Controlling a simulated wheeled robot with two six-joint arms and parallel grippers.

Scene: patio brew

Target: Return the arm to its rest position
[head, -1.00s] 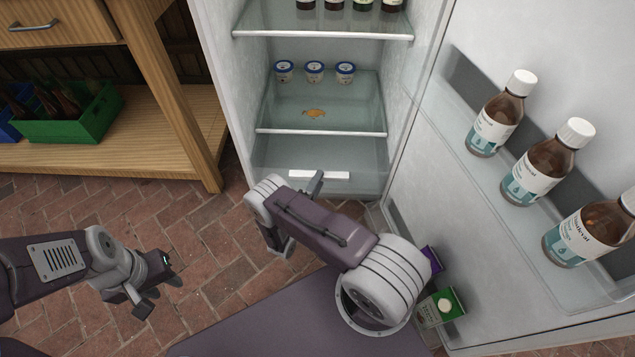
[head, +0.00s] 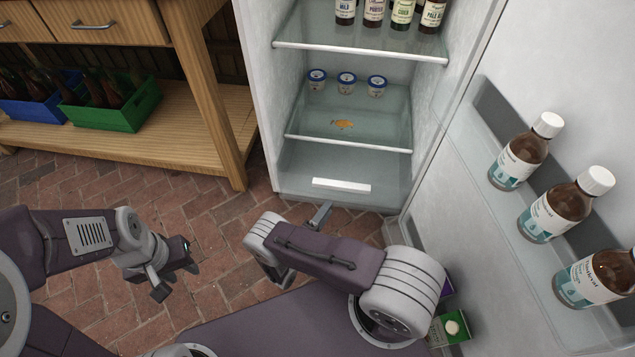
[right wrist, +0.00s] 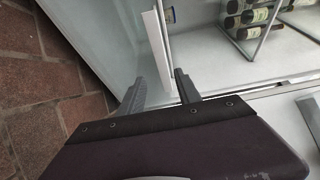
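My right arm (head: 330,255) is folded over my dark base in front of the open fridge. Its gripper (head: 318,215) is mostly hidden behind the arm in the head view; one finger shows near the fridge's bottom front edge. In the right wrist view the two fingers (right wrist: 160,90) are apart with nothing between them. My left gripper (head: 177,275) hangs above the brick floor at the left, its fingers apart and empty.
The open fridge (head: 283,120) holds bottles, small tubs (head: 346,84) and an orange-brown item (head: 342,124). Its door (head: 465,190) stands at the right with several brown bottles and cartons. A wooden bench (head: 190,155) with a green crate (head: 118,117) stands at the left.

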